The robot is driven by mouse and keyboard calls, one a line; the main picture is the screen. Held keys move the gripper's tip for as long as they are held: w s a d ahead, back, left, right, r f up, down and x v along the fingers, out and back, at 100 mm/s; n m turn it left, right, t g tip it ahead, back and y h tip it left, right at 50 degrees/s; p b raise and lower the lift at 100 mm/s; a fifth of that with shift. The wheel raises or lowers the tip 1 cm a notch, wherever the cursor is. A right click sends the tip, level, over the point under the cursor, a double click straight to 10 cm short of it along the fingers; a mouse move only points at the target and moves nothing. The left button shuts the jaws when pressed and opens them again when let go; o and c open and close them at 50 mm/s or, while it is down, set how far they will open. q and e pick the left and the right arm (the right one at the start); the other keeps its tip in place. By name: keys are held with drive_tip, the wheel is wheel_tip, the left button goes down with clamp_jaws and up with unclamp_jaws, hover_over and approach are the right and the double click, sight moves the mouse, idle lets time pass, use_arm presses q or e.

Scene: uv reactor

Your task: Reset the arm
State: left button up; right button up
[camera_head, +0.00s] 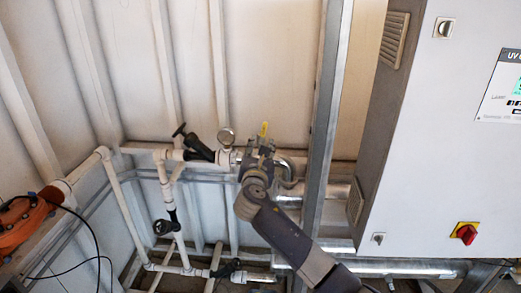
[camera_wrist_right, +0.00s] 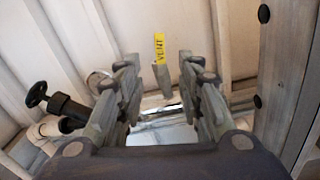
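My right arm reaches up from the bottom of the head view, with its gripper (camera_head: 262,152) at the pipework. In the right wrist view the two fingers of this gripper (camera_wrist_right: 160,72) stand apart, with a clear gap between them. A yellow tag reading VENT (camera_wrist_right: 159,47) and a short grey handle (camera_wrist_right: 162,80) below it show in the gap, beyond the fingers. I see no finger contact with the handle. The tag also shows just above the gripper in the head view (camera_head: 264,129). The gripper hides part of the valve there. My left gripper is out of view.
A pressure gauge (camera_head: 226,137) and a black-handled valve (camera_head: 196,147) sit left of the gripper. A metal post (camera_head: 326,110) stands close on its right. A white cabinet (camera_head: 440,140) with a red switch (camera_head: 466,233) fills the right. An orange fitting (camera_head: 22,220) is at left.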

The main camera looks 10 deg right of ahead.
drive_tip(key=shift+s, duration=0.2)
drive_tip(key=s+d+f+m+g+y+b, duration=0.1)
drive_tip(key=s+f+m+g, duration=0.2)
drive_tip(key=f, duration=1)
drive_tip(key=s+d+f+m+g+y, duration=0.15)
drive_tip(key=s+f, duration=0.35)
drive_tip(key=f, duration=0.8)
drive_tip(key=s+d+f+m+g+b, duration=0.1)
drive_tip(key=s+f+m+g, duration=0.25)
drive_tip(key=f, duration=1.05)
drive_tip(key=s+d+f+m+g+y, duration=0.25)
drive_tip(key=s+f+m, duration=0.45)
drive_tip(key=s+f, duration=1.05)
drive_tip(key=s+d+f+m+g+b, duration=0.1)
drive_tip(key=s+f+m, duration=0.3)
drive_tip(key=s, duration=0.9)
drive_tip(key=s+d+f+m+g, duration=0.1)
drive_tip(key=s+f+m+g, duration=0.2)
drive_tip(key=s+f, duration=0.4)
drive_tip(key=s+d+f+m+g+b, duration=0.1)
drive_tip(key=s+f+m, duration=0.5)
drive_tip(key=s, duration=1.3)
drive_tip(key=shift+s+d+f+g+b, duration=0.15)
drive_tip(key=shift+s+d+g+b, duration=0.05)
drive_tip(key=shift+s+g+b, duration=0.2)
